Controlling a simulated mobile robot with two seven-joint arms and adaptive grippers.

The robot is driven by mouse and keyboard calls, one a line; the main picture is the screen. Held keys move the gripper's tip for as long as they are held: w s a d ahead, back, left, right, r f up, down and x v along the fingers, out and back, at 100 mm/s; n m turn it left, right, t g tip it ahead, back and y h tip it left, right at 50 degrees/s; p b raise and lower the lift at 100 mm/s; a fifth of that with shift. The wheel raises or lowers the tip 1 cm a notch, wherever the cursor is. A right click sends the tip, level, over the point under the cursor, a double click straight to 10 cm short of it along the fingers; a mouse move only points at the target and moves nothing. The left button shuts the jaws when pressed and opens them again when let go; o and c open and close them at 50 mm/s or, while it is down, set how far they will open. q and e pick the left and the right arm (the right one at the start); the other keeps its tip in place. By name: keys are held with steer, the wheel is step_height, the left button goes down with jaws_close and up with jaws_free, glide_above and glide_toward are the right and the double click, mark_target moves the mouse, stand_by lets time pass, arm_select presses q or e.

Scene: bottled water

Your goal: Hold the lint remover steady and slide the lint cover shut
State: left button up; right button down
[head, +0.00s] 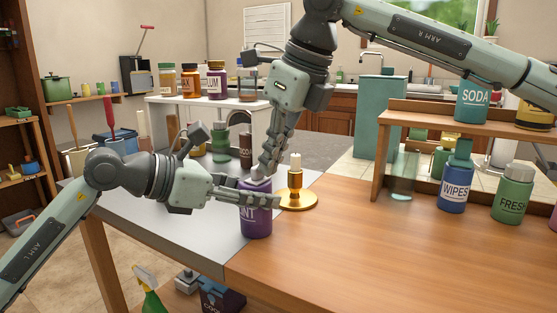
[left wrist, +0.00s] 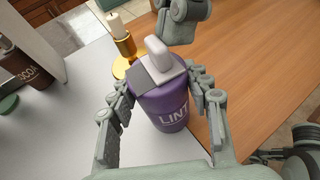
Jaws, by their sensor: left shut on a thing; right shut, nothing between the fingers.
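The lint remover (head: 257,223) is a purple canister standing upright on the table. Its LINT label shows in the left wrist view (left wrist: 170,115). On its top lies a pale lint cover (left wrist: 163,66) with a raised white grip, beside a darker grey patch; I cannot tell how far the cover is shut. My left gripper (left wrist: 162,98) is shut on the canister, one finger on each side. My right gripper (head: 266,169) points down just above the canister's top, fingers shut and empty. Whether it touches the cover is unclear. It partly shows in the left wrist view (left wrist: 181,14).
A brass candle holder (head: 298,203) with a white candle stands close behind and right of the canister. A brown bottle (head: 246,151) stands farther back. A wooden shelf (head: 440,118), a WIPES canister (head: 455,190) and a FRESH canister (head: 512,200) are at right. The front right tabletop is clear.

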steer(key=shift+w+a, duration=0.7)
steer(key=shift+a, duration=0.3)
steer(key=s+d+r, duration=0.5)
steer(key=d+r, duration=0.1)
steer(key=r, duration=0.3)
steer(key=shift+r, duration=0.1)
arm_select(q)
steer(key=o, duration=1.1)
steer(key=shift+o, duration=0.2)
steer(key=shift+a, duration=0.1)
